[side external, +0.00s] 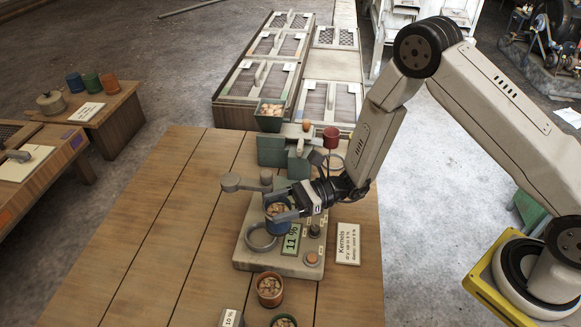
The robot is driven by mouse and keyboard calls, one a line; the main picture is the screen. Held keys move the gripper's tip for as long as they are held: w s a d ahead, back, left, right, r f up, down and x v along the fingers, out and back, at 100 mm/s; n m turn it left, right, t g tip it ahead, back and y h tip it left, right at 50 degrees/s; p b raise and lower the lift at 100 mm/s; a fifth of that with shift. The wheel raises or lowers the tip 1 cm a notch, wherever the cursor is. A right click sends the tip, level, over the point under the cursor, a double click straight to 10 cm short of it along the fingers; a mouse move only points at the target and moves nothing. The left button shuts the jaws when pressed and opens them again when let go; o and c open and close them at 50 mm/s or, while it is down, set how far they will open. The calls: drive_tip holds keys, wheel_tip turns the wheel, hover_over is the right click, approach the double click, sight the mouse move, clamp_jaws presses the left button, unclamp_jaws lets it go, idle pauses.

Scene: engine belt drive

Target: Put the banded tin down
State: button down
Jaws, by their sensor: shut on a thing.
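My gripper (287,206) is shut on a blue tin (277,211) filled with pale kernels. This is the tin in my grip; a band on it is too small to make out. The tin is upright over the beige meter base (247,262), just behind its round metal ring (261,239). The fingers hide part of the tin, and I cannot tell whether its bottom touches anything. The meter carries a green "11 %" display (291,240) and a knob (311,258).
A brown tin of kernels (270,291) and a green tin (284,321) stand in front. A "10 %" card (231,318) is nearby. A "Kernels" sign (348,244) stands right. A green hopper (269,116) and red cup (331,138) are behind. The table's left (150,250) is clear.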

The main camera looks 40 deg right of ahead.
drive_tip(key=w+a+f, duration=0.1)
drive_tip(key=w+f, duration=0.3)
drive_tip(key=f, duration=0.1)
drive_tip(key=shift+a, duration=0.35)
drive_tip(key=shift+w, duration=0.1)
drive_tip(key=shift+w+a+f, duration=0.2)
drive_tip(key=shift+w+f, duration=0.3)
drive_tip(key=shift+f, duration=1.4)
drive_tip(key=shift+f, duration=0.15)
unclamp_jaws()
drive_tip(key=shift+d, duration=0.15)
drive_tip(key=shift+s+v, duration=0.15)
drive_tip(key=shift+v, duration=1.75)
drive_tip(key=shift+s+v, duration=0.15)
drive_tip(key=shift+v, duration=1.75)
